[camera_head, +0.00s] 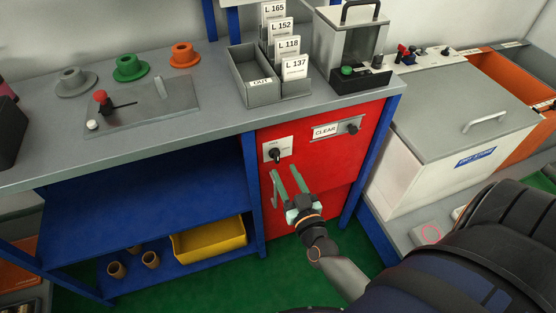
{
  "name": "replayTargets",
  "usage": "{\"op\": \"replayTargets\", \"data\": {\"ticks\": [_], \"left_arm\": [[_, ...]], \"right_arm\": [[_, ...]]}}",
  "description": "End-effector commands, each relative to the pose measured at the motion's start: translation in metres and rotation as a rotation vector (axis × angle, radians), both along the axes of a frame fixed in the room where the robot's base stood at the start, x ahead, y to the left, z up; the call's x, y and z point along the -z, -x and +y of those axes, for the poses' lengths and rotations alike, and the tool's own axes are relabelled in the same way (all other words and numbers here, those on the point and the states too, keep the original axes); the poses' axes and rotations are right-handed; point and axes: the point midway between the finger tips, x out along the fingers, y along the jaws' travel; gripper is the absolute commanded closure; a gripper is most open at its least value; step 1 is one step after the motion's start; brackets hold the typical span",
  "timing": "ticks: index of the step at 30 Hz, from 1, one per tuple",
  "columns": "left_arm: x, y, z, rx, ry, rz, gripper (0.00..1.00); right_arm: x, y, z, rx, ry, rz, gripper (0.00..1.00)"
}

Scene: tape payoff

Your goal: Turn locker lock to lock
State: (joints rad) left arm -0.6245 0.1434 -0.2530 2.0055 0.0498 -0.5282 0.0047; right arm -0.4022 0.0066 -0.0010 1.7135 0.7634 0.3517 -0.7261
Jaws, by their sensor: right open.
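The red locker (338,139) is set under the grey bench top, on the right. Its lock (275,154) is a dark knob on a small pale plate at the upper left of the red front. I cannot read the plate's markings or tell which way the knob is set. My left gripper is out of view.
A plate marked CLEAR (325,131) with a dark knob (352,128) is to the right of the lock. A blue table leg (369,158) and a white lidded chest (418,163) stand further right. A yellow bin (210,240) is on the lower blue shelf.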

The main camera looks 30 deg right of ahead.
Motion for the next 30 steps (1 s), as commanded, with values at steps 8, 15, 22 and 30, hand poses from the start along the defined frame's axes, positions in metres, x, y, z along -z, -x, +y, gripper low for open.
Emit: {"op": "replayTargets", "data": {"ticks": [8,15,22,30], "left_arm": [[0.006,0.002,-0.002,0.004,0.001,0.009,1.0],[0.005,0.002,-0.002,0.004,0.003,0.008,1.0],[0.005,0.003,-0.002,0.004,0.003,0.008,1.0],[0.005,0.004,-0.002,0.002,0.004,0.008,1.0]], "right_arm": [[0.0,-0.043,-0.01,0.0,0.0,-0.001,0.54],[0.001,-0.054,-0.013,-0.001,0.001,0.002,0.54],[0.0,-0.054,-0.013,-0.001,0.001,0.002,0.55],[0.0,-0.054,-0.013,-0.001,0.001,0.001,0.85]]}}
